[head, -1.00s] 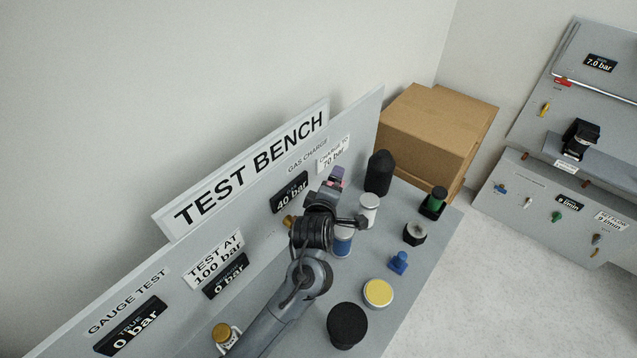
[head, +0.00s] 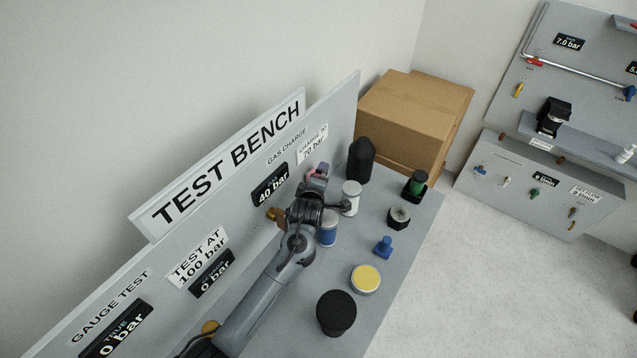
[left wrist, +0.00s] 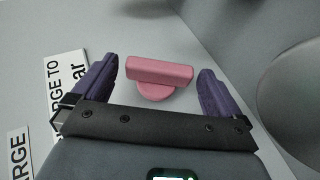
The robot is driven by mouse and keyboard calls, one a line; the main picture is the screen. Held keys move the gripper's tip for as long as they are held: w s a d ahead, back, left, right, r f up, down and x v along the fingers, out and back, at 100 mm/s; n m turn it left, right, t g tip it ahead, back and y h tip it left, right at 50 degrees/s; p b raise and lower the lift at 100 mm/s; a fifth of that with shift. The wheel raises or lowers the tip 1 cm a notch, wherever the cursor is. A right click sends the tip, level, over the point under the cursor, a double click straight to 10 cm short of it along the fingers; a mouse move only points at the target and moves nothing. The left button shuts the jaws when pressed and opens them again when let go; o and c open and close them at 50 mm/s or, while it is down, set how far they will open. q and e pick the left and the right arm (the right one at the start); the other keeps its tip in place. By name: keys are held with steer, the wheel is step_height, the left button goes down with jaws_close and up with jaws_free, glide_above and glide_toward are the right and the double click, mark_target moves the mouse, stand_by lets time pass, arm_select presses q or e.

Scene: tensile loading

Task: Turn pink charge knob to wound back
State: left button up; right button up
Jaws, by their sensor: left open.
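The pink charge knob (left wrist: 158,75) has a bar-shaped handle on a round base on the grey panel. In the left wrist view it lies between the two purple fingers of my left gripper (left wrist: 158,88), with a gap on each side. The fingers are open and I see no contact. The bar runs roughly across from finger to finger, slightly tilted. In the head view my left gripper (head: 317,176) is at the gas charge part of the panel, below the "charge to 70 bar" label (head: 312,145). The gauge display (head: 270,186) reads 40 bar. My right gripper is not in view.
A black bottle-shaped object (head: 360,161), a white-topped cylinder (head: 351,196) and a blue cylinder (head: 328,230) stand close to my left gripper. A brass knob (head: 274,214) sticks out beside my arm. A cardboard box (head: 415,105) is behind the bench (head: 385,215).

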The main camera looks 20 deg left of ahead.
arm_select(q)
steer(key=shift+w+a+f, duration=0.1)
steer(key=shift+w+f, duration=0.1)
steer(key=shift+w, duration=0.15)
steer(key=c, duration=0.9)
steer(key=shift+r+p, duration=0.25)
steer(key=shift+p, duration=0.4)
steer(key=shift+c, duration=0.2)
steer(key=g+p, duration=0.1)
steer(key=p, duration=0.1)
steer(key=g+p, duration=0.1)
steer(key=p, duration=0.1)
steer(key=shift+w+r+m+g, duration=0.1)
steer(key=shift+r+m+g, duration=0.2)
steer(key=shift+d+g+p, duration=0.2)
steer(key=shift+g+p, duration=0.2)
steer(key=shift+w+f+m+g+y, duration=0.15)
steer(key=shift+m+g+y, duration=0.2)
steer(key=shift+g, duration=0.25)
steer(key=shift+g+y, duration=0.25)
steer(key=shift+g, duration=0.55)
steer(key=shift+f, duration=0.1)
